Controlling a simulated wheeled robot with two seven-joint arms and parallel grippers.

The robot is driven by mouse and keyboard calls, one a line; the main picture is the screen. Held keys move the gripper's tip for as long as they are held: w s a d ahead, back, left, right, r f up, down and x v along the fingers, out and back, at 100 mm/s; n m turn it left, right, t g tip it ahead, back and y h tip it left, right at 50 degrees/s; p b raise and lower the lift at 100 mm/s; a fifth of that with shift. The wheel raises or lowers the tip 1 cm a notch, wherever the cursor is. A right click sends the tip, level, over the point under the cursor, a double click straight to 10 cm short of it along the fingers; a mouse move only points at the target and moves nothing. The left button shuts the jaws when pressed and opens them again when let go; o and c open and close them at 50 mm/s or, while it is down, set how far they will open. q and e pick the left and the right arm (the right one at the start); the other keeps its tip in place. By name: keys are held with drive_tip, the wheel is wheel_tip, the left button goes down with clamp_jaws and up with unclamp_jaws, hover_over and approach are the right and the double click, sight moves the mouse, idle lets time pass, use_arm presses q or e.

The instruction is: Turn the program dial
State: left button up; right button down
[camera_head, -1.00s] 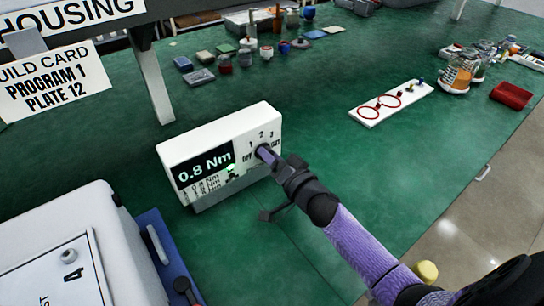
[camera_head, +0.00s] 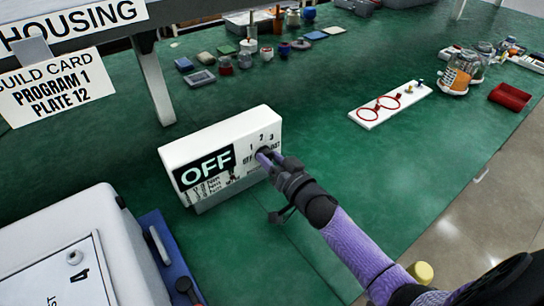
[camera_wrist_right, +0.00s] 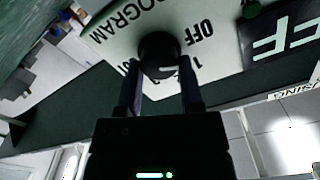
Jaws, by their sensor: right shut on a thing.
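The white controller box (camera_head: 215,141) stands on the green bench, and its black display (camera_head: 205,168) reads OFF. The black program dial (camera_wrist_right: 158,50) shows in the wrist view beside the printed words PROGRAM and OFF and a 1. A light mark shows on the dial's face; the exact position it points to is hard to tell. My right gripper (camera_head: 266,156) is at the box's right front and is shut on the dial, one finger on each side of it. In the head view the gripper mostly hides the dial. My left gripper is not in view.
A build card (camera_head: 55,88) at the left reads PROGRAM 1, PLATE 12. A light grey case (camera_head: 60,225) stands at the lower left. A white plate with red rings (camera_head: 400,93) lies to the right. The bench between box and plate is clear.

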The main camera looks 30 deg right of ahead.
drive_tip(key=shift+n, duration=1.2)
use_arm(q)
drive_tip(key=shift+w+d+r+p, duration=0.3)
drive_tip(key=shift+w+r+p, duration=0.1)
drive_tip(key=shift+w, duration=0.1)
use_arm(e)
drive_tip(key=shift+a+n, duration=0.1)
drive_tip(key=shift+n, duration=1)
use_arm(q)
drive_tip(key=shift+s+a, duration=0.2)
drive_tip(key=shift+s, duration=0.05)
use_arm(e)
drive_tip(key=shift+c, duration=1.3)
unclamp_jaws()
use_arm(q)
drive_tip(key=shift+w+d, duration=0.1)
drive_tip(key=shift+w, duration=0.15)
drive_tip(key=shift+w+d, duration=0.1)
